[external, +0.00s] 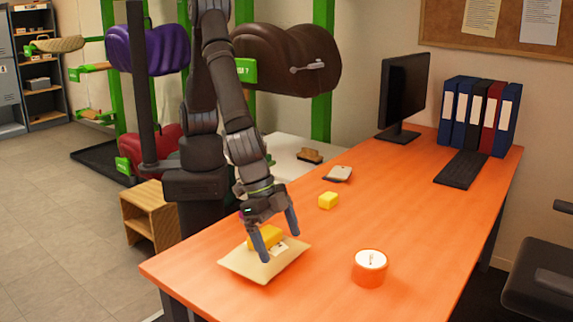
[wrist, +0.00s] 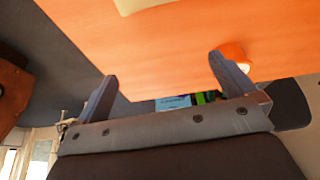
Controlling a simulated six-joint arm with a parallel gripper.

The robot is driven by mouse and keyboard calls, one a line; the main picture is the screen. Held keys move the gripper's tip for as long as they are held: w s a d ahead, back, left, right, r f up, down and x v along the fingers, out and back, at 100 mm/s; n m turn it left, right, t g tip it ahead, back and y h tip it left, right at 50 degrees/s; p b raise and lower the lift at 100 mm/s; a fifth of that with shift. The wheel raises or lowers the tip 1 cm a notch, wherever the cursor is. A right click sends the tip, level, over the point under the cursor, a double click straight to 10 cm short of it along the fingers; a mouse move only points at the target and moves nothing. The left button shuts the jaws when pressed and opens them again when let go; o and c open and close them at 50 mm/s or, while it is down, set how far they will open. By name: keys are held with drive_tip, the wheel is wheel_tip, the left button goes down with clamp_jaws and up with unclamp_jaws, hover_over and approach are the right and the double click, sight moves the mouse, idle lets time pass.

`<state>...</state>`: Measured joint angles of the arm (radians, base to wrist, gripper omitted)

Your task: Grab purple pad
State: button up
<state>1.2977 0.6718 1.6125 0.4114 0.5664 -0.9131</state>
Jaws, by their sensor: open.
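A purple padded, saddle-shaped thing (external: 150,48) sits on the green rack at the back left in the external view. No other purple thing shows, and it is not seen in the wrist view. My gripper (external: 280,244) is far from it, low over the near left part of the orange table. Its fingers are apart and point down over a cream pad (external: 243,266) with a yellow block (external: 268,233) on it. Whether a finger touches these I cannot tell. In the wrist view my open gripper (wrist: 162,68) has only orange table between its fingertips.
The orange table (external: 400,220) also holds a candle (external: 370,265), a small yellow block (external: 328,200), a monitor (external: 403,90), a keyboard (external: 461,169) and several binders. A brown saddle (external: 280,58) and a red one (external: 150,147) share the rack area. My arm stands beside the rack.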

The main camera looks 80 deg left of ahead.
idle(0.4)
drive_tip(key=c, duration=0.3)
drive_tip(key=s+a+r+n+g+y, duration=0.1)
drive_tip(key=s+a+r+n+g, duration=0.15)
drive_tip(key=a+n, duration=0.9)
drive_tip(key=s+a+r+n+g+y, duration=0.15)
drive_tip(key=a+r+n, duration=0.25)
drive_tip(key=a, duration=1.5)
drive_tip(key=shift+m+t, duration=0.25)
drive_tip(key=shift+t, duration=0.05)
drive_tip(key=f, duration=1.1)
drive_tip(key=shift+s+f, duration=0.2)
drive_tip(key=shift+s, duration=0.15)
drive_tip(key=shift+d+f, duration=0.15)
drive_tip(key=shift+f, duration=1.25)
drive_tip(key=shift+d+f, duration=0.1)
drive_tip(key=shift+f, duration=1.3)
